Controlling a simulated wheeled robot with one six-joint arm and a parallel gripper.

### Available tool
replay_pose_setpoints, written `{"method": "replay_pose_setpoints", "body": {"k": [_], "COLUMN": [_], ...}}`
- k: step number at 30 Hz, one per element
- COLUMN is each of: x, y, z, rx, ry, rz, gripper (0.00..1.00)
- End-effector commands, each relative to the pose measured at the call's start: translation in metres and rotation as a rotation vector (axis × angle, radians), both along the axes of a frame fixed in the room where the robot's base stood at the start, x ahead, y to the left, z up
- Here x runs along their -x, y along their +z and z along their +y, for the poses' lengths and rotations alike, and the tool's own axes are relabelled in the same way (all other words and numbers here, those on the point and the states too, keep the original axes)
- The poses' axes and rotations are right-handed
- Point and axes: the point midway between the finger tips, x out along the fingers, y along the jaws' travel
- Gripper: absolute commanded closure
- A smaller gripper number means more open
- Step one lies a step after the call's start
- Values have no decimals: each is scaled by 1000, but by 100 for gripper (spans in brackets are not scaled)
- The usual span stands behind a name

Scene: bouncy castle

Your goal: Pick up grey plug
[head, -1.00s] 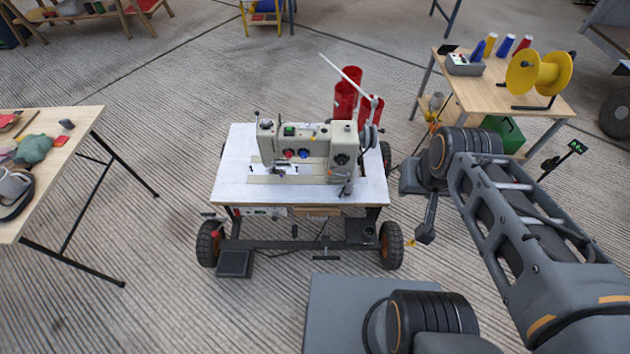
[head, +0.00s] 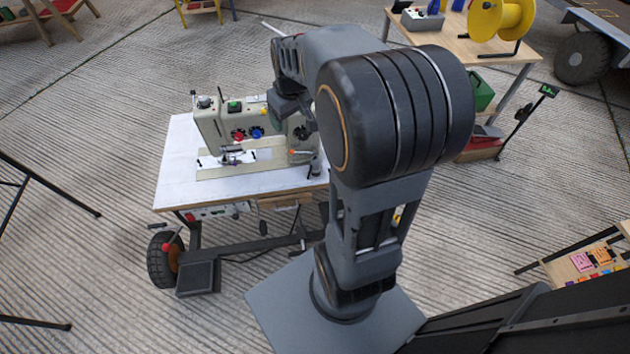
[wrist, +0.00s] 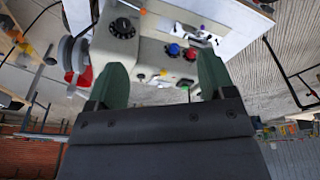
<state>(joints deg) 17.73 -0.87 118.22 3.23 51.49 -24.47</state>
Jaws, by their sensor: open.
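I cannot make out a grey plug for certain in either view. The pale grey sewing machine (head: 208,122) stands on a white-topped cart (head: 180,170); its front has a green switch and red and blue knobs. In the wrist view the machine (wrist: 118,48) shows a black dial and the knobs beyond the fingers. My gripper (wrist: 162,75) is open, its two green fingers apart with nothing held between them. In the head view my gripper (head: 290,108) is in front of the machine's right part, and my arm hides much of that side.
A wooden table (head: 470,55) at the back right bears a yellow spool (head: 500,20) and a control box (head: 422,18). A green box (head: 481,92) is below it. A black stand with a green display (head: 548,90) is at right.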

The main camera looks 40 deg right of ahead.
Motion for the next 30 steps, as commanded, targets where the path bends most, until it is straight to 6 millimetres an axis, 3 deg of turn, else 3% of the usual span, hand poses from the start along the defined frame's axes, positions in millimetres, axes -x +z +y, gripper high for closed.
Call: {"method": "replay_pose_setpoints", "body": {"k": [1, 6, 9, 16, 30], "x": [-11, -34, -40, -46, -55], "y": [-51, -127, -162, -207, -284], "z": [-18, -69, -93, -123, -127], "rx": [-3, -11, -16, -24, -27], "ry": [1, 27, 37, 53, 54], "rz": [18, 51, 65, 78, 81], "gripper": [24, 24, 24, 24, 24]}}
